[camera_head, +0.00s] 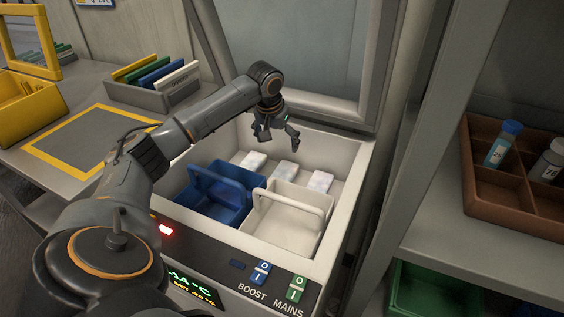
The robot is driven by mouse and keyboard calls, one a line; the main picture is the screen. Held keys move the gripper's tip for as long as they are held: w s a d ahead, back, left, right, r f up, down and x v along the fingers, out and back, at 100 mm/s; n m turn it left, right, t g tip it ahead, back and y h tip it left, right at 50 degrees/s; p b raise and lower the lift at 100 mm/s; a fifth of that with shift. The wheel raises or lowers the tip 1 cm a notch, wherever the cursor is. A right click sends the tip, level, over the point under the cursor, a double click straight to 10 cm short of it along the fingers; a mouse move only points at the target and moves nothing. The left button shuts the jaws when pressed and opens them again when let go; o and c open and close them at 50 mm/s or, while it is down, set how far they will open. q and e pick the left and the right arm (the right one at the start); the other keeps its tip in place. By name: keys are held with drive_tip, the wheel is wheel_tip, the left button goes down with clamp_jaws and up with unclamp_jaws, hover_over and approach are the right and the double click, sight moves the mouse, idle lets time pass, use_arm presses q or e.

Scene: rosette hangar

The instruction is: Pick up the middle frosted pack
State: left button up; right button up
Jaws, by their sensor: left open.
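Three pale frosted packs lie in a row at the back of the open freezer box. The middle frosted pack (287,171) lies between the left pack (254,161) and the right pack (320,181). My left gripper (278,144) hangs open and empty above the row, fingers pointing down, over the gap between the left and middle packs. It appears apart from the packs. My right gripper does not show.
A blue basket (218,192) and a white basket (287,216), both with raised handles, stand in front of the packs. The raised lid (290,50) is behind. A brown divided tray (515,207) with bottles is at right. A yellow-bordered mat (85,140) is at left.

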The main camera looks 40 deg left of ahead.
use_arm(q)
wheel_tip(320, 180, down, 3)
drive_tip(key=b, duration=0.3)
hover_over(281, 175)
drive_tip(key=s+d, duration=0.1)
drive_tip(key=s, duration=0.1)
drive_tip(key=x, duration=0.2)
drive_tip(key=s+x, duration=0.1)
drive_tip(key=x, duration=0.2)
drive_tip(key=d+x, duration=0.1)
drive_tip(key=x, duration=0.2)
drive_tip(key=shift+s+f, duration=0.25)
drive_tip(key=shift+s, duration=0.05)
drive_tip(key=b+x, duration=0.1)
drive_tip(key=x, duration=0.3)
drive_tip(key=shift+w+a+f+b, duration=0.15)
drive_tip(key=shift+a+f+b, duration=0.15)
drive_tip(key=shift+f+b, duration=0.1)
drive_tip(key=shift+w+f, duration=0.15)
drive_tip(key=shift+f, duration=0.25)
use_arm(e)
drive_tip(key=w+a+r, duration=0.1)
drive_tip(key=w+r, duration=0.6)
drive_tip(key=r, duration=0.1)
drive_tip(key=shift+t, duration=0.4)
use_arm(q)
drive_tip(key=shift+c, duration=0.5)
drive_tip(key=shift+a, duration=0.1)
drive_tip(key=c, duration=1.4)
drive_tip(key=shift+r, duration=0.1)
